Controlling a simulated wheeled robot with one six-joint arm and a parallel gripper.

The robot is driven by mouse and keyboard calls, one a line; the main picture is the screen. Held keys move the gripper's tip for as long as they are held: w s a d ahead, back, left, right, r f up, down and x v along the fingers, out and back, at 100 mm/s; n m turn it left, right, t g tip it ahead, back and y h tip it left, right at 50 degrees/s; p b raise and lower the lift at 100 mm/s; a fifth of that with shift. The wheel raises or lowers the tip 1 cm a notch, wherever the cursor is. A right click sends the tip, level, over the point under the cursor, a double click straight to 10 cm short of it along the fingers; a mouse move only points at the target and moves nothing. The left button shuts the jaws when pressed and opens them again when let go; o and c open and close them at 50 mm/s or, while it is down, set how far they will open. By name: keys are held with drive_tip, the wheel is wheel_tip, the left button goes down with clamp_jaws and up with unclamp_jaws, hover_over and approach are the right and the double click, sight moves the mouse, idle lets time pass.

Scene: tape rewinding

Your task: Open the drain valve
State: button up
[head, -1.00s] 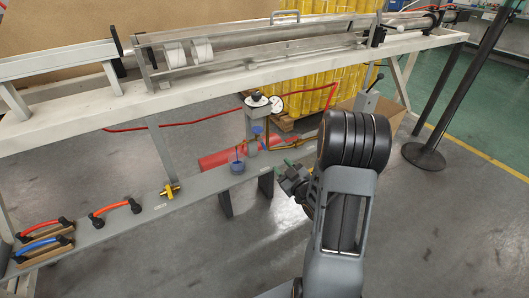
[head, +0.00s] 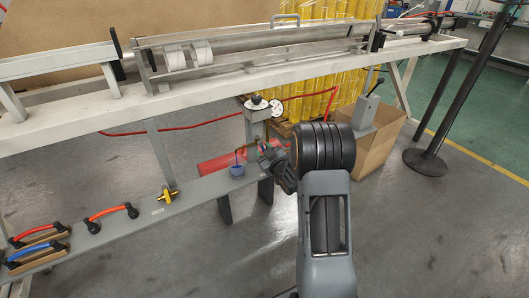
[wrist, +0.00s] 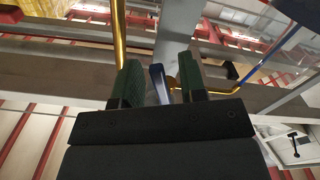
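The drain valve's blue lever (wrist: 158,83) shows in the wrist view between my two fingers, close to the left one; I cannot tell whether they touch. A brass pipe (wrist: 119,35) runs beside the left finger, and another brass piece is behind the right finger. My gripper (wrist: 162,84) is open, with green pads apart. In the head view my gripper (head: 264,150) is at the pipework under the gauge and hides the lever. A blue cup-like piece (head: 237,170) is just left of it on the lower beam.
A round gauge (head: 276,107) and upright post (head: 254,122) stand just behind my gripper. A lower beam (head: 190,192) carries a brass fitting (head: 168,194) and orange and blue handles. A cardboard box (head: 372,150) stands at right. The floor in front is clear.

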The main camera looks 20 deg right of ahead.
drive_tip(key=shift+c, duration=0.3)
clamp_jaws()
drive_tip(key=shift+a+f+m, duration=0.15)
drive_tip(key=shift+a+m, duration=0.05)
drive_tip(key=shift+m, duration=0.3)
drive_tip(key=shift+a+m+b, duration=0.25)
drive_tip(key=shift+m+b, duration=0.15)
drive_tip(key=shift+m, duration=0.3)
drive_tip(key=shift+o, duration=0.3)
unclamp_jaws()
